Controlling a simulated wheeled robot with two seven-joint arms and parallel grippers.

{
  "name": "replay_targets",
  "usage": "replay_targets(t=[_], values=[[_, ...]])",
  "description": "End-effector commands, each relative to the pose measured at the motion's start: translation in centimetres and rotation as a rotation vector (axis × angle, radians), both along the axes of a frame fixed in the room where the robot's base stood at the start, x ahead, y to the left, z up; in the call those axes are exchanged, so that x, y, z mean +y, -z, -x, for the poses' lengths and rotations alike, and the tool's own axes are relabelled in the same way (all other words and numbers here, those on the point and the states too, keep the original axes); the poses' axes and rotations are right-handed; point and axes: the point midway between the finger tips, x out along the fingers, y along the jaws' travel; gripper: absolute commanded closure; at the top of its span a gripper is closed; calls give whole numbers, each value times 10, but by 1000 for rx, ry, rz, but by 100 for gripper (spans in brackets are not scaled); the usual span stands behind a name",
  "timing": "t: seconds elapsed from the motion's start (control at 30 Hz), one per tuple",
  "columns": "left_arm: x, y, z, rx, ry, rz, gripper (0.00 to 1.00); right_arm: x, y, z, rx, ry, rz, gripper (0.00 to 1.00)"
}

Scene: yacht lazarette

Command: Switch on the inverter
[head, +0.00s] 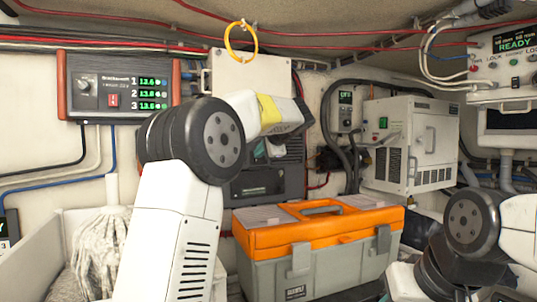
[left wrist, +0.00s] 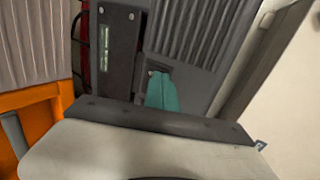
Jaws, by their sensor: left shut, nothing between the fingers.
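The inverter appears to be the dark grey finned box (head: 258,186) on the back wall, behind my left arm in the head view. In the left wrist view its ribbed casing (left wrist: 195,30) fills the top, with a dark panel bearing a small light strip (left wrist: 105,45) to the left. My left gripper (head: 264,154) is at the front of this box. Its teal fingers (left wrist: 162,92) are together and empty, over a small recess in the casing. I cannot tell whether they touch it. Any switch there is mostly hidden by the fingers. My right gripper is not in view.
An orange and grey toolbox (head: 318,235) stands just below the box. A display panel with green digits (head: 120,87) hangs at left, above a mop head (head: 101,240). A white cabinet (head: 410,143) and a READY panel (head: 506,55) are at right. A yellow ring (head: 240,40) hangs above.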

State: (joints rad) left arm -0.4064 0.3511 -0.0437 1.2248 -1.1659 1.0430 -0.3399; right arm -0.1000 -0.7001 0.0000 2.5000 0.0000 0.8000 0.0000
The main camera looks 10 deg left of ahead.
Motion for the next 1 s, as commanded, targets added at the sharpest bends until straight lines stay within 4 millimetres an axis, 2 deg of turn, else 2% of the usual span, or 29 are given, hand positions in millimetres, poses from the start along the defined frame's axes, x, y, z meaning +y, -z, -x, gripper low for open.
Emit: replay_targets(t=[0.33, 0.7, 1.0], values=[[2, -2, -2, 0, -1, 0, 100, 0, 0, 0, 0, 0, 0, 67], [1, -16, -2, 0, 0, 0, 100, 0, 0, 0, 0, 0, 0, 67], [2, -17, -2, 0, -1, 0, 100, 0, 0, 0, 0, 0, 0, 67]])
